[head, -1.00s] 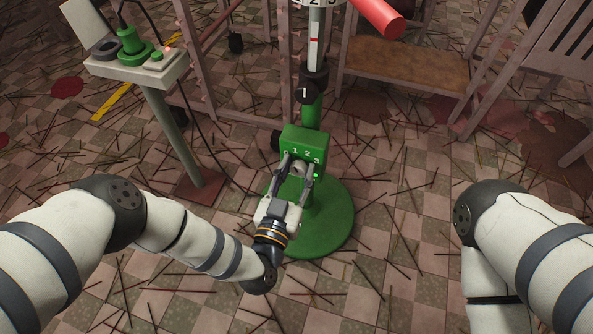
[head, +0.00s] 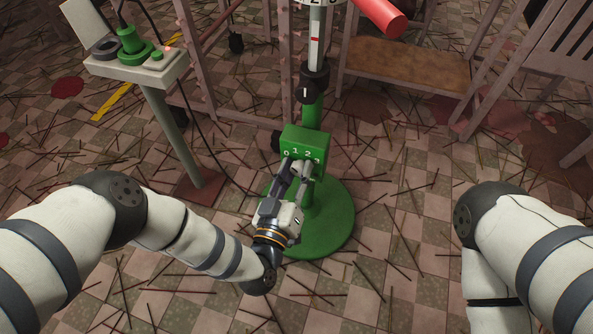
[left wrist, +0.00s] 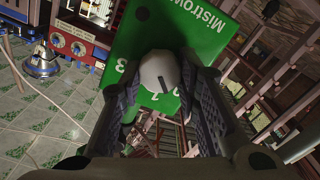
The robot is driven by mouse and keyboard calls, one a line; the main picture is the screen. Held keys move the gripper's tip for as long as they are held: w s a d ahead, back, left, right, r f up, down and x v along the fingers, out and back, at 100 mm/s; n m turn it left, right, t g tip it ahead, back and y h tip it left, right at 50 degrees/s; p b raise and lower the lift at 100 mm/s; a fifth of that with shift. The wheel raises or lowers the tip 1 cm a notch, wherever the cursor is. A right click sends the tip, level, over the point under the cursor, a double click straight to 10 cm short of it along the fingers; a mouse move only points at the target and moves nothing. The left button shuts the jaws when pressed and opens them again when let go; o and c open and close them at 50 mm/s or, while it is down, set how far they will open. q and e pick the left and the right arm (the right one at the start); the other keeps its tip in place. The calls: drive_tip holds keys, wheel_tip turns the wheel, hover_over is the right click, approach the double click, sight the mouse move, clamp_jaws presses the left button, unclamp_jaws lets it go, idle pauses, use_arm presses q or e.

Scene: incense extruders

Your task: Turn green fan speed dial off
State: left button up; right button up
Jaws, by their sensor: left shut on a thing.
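The green fan's speed box (head: 301,143) sits on the fan's post and carries the white numbers 0, 1, 2 and 3. Its round pale dial (left wrist: 160,73) with a dark pointer line shows in the left wrist view, in front of the green panel (left wrist: 190,30). My left gripper (head: 301,168) is at the front of the box, its two fingers shut on the dial from both sides. In the left wrist view the fingers (left wrist: 163,90) flank the dial. The fingers hide part of the dial in the head view. My right gripper is out of view.
The fan's round green base (head: 325,225) stands on a tiled floor strewn with thin sticks. A pedestal panel (head: 140,66) with a green knob and button stands at the left. A wooden bench (head: 408,66) and rack stand behind.

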use_arm(q)
drive_tip(key=shift+f+n, duration=0.1)
drive_tip(key=shift+n, duration=1.5)
drive_tip(key=o, duration=1.2)
drive_tip(key=shift+c, duration=0.2)
drive_tip(key=v, duration=1.2)
